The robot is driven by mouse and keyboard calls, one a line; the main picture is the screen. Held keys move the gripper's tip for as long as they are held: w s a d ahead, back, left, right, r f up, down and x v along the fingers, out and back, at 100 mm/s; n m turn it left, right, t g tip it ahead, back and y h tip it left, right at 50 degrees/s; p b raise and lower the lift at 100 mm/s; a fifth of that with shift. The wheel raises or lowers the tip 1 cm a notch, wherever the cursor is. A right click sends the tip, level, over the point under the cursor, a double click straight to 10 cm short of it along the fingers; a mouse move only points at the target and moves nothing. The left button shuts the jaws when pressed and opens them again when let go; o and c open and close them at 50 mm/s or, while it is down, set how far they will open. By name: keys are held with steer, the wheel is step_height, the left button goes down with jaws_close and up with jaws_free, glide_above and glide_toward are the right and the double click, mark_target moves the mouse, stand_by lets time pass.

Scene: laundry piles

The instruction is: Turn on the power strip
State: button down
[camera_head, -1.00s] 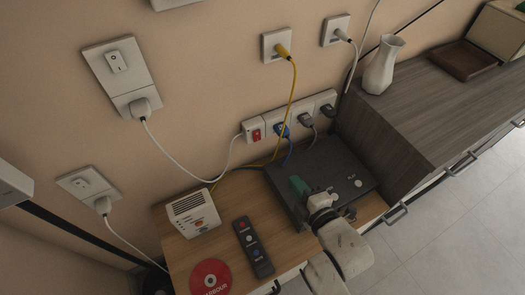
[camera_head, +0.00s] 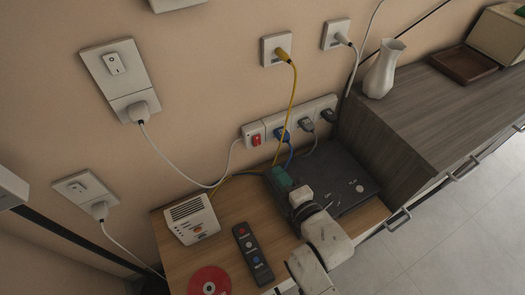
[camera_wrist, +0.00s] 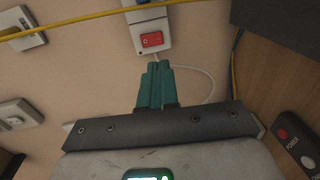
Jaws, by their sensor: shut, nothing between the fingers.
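The white power strip (camera_head: 268,132) is fixed to the wall above the wooden cabinet. A red switch (camera_head: 256,140) sits at its left end, with several sockets to the right. Blue and dark plugs fill sockets. In the wrist view the red switch (camera_wrist: 152,40) is just beyond my fingertips, on the strip's white end (camera_wrist: 149,18). My gripper (camera_head: 281,178) has teal fingers; they are pressed together and empty in the wrist view (camera_wrist: 158,66). The fingertips look close below the switch; a gap seems to remain, and I see no contact.
A yellow cable (camera_head: 291,100) hangs in front of the wall near the strip. A dark flat box (camera_head: 345,180) lies under my arm. A white router-like box (camera_head: 192,218), a remote (camera_head: 252,252) and a red disc (camera_head: 208,281) lie on the wooden top.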

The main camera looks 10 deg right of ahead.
mark_target(257, 145)
steer(key=b+x, duration=0.1)
steer(key=x, duration=0.9)
steer(key=shift+w, duration=0.1)
